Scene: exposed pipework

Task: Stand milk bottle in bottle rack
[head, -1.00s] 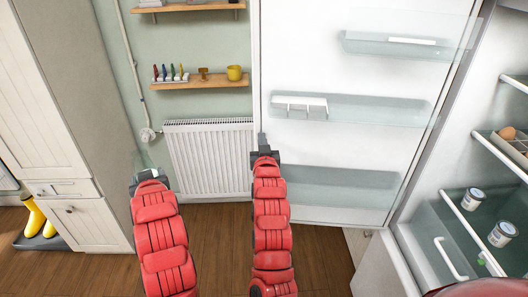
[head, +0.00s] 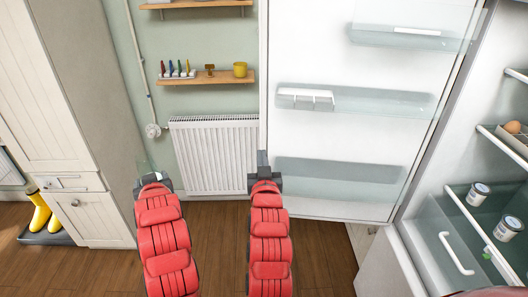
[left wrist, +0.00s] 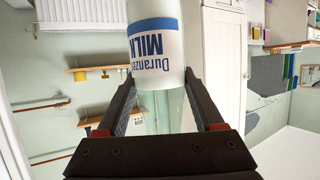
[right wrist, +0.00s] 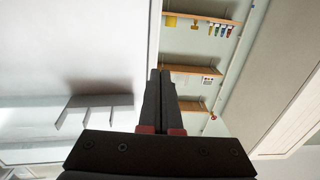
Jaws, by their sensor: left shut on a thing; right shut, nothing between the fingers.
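My left gripper (head: 153,180) is shut on the milk bottle, low at left of centre in the head view. In the left wrist view the bottle (left wrist: 158,50) has a white label with blue "MILK" lettering, upside down in the picture, and sits between the fingers. In the head view only a faint clear part of it shows. My right gripper (head: 263,165) is shut and empty, in front of the open fridge door's left edge. A white slotted rack (head: 305,99), seemingly the bottle rack, sits in the door's middle shelf; it also shows in the right wrist view (right wrist: 90,110).
The open fridge door (head: 340,145) has clear shelves. The fridge interior at right holds two tins (head: 508,228) and eggs (head: 513,127). A radiator (head: 215,155) and wall shelves (head: 205,81) stand behind my grippers. A cabinet (head: 95,218) and yellow boots (head: 40,212) are at left.

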